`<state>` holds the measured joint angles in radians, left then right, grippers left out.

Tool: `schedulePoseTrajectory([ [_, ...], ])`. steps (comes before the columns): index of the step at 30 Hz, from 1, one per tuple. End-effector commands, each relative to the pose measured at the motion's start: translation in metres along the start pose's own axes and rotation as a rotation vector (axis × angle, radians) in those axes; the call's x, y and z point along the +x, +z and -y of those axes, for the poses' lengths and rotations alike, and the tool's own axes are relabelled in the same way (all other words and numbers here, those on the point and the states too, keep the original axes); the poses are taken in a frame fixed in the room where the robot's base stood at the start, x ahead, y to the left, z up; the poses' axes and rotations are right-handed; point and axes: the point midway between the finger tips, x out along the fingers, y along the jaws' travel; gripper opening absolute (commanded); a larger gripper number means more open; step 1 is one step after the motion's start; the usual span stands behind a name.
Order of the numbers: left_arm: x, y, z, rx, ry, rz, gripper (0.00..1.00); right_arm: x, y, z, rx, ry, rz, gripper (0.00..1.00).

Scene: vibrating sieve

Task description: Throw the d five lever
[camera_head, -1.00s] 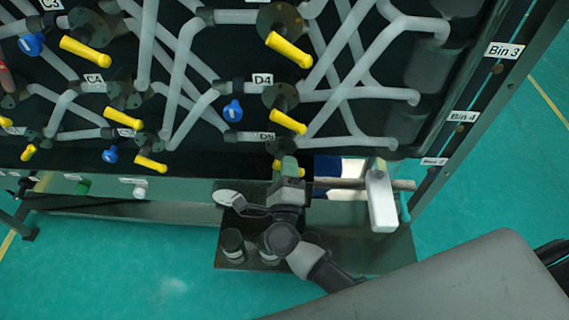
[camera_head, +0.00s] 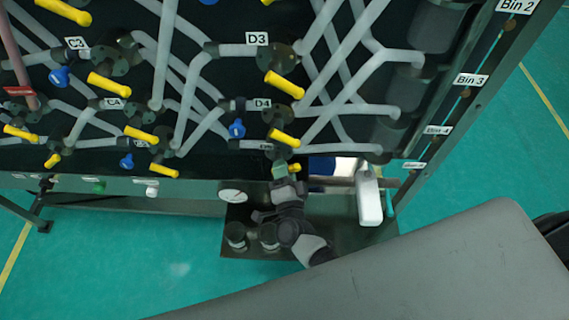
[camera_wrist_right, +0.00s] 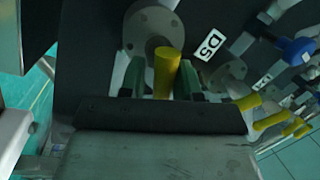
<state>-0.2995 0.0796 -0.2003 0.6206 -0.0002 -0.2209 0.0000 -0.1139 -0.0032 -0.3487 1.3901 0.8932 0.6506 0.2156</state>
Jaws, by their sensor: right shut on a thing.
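The D5 lever is a yellow handle (camera_wrist_right: 166,72) on a grey round flange (camera_wrist_right: 152,30), beside the white D5 label (camera_wrist_right: 209,45) in the right wrist view. It stands between the green fingers of my right gripper (camera_wrist_right: 162,80), which is shut on it. In the head view my right gripper (camera_head: 283,172) is at the bottom of the valve panel, below the D4 label (camera_head: 262,104). My left gripper is not in view.
Another yellow lever (camera_head: 284,138) is just above my gripper, with a blue handle (camera_head: 237,129) to its left. A round gauge (camera_head: 233,196) and dark cylinders (camera_head: 236,236) are at lower left. A white box-like part (camera_head: 369,200) hangs to the right.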

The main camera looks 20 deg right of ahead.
Motion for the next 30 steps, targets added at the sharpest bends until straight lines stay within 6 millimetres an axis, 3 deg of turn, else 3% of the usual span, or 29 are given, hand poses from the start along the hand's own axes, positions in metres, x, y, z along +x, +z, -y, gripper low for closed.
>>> schedulePoseTrajectory([
  [1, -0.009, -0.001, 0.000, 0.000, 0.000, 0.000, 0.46, 0.005, -0.004, 0.012, -0.025, -0.012, -0.006, 0.09],
  [9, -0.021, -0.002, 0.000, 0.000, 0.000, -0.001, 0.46, 0.005, -0.002, 0.013, -0.140, 0.001, 0.018, 0.09],
  [27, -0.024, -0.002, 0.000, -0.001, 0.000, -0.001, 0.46, 0.005, 0.000, 0.012, -0.179, 0.005, 0.029, 0.09],
  [28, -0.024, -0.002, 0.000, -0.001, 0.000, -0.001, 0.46, 0.005, 0.001, 0.012, -0.179, 0.005, 0.029, 0.34],
  [30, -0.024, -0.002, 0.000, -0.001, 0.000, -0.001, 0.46, 0.005, 0.001, 0.011, -0.179, 0.005, 0.030, 0.45],
])
